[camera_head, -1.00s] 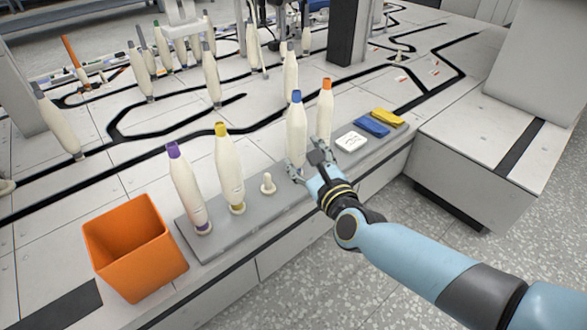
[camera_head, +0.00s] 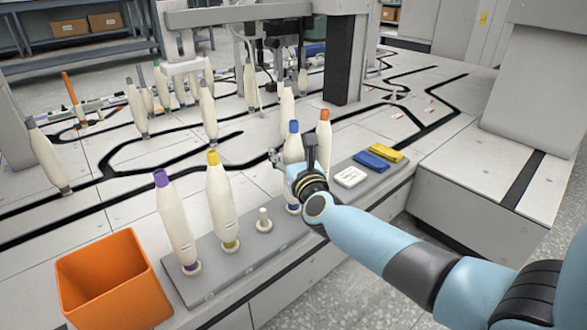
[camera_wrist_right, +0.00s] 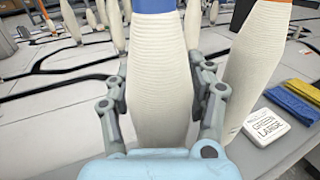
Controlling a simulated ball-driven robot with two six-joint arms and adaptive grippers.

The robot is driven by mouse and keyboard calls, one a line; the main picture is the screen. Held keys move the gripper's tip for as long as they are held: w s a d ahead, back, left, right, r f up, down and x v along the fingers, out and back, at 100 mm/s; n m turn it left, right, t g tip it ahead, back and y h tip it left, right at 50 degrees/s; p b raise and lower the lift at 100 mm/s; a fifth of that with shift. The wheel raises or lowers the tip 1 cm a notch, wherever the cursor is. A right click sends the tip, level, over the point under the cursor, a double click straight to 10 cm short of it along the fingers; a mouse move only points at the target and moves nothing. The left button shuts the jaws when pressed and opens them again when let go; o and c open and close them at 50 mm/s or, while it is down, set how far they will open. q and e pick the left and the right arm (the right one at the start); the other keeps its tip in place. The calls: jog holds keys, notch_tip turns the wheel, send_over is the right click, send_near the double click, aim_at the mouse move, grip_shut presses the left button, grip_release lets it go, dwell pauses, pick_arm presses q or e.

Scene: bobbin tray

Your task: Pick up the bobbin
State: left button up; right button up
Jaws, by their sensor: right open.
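Several cream bobbins stand on a grey tray (camera_head: 262,252). One has a purple top (camera_head: 177,225), one a yellow top (camera_head: 221,205), one a blue top (camera_head: 293,148) and one an orange top (camera_head: 323,140). A bare peg (camera_head: 264,222) stands between the yellow and blue ones. My right gripper (camera_head: 292,155) is at the blue-topped bobbin. In the right wrist view the open fingers (camera_wrist_right: 163,100) stand on both sides of that bobbin (camera_wrist_right: 156,75), with the orange-topped bobbin (camera_wrist_right: 253,70) just right of them. My left gripper is not in view.
An orange bin (camera_head: 112,285) stands at the tray's left end. More bobbins, including a grey-topped one (camera_head: 47,158), stand behind on the track table.

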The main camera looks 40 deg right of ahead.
jog(key=shift+w+d, duration=0.1)
jog(key=shift+w, duration=0.25)
jog(key=shift+c, duration=0.4)
grip_shut()
jog(key=shift+s+f, duration=0.1)
jog(key=shift+f, duration=0.1)
dwell(0.6)
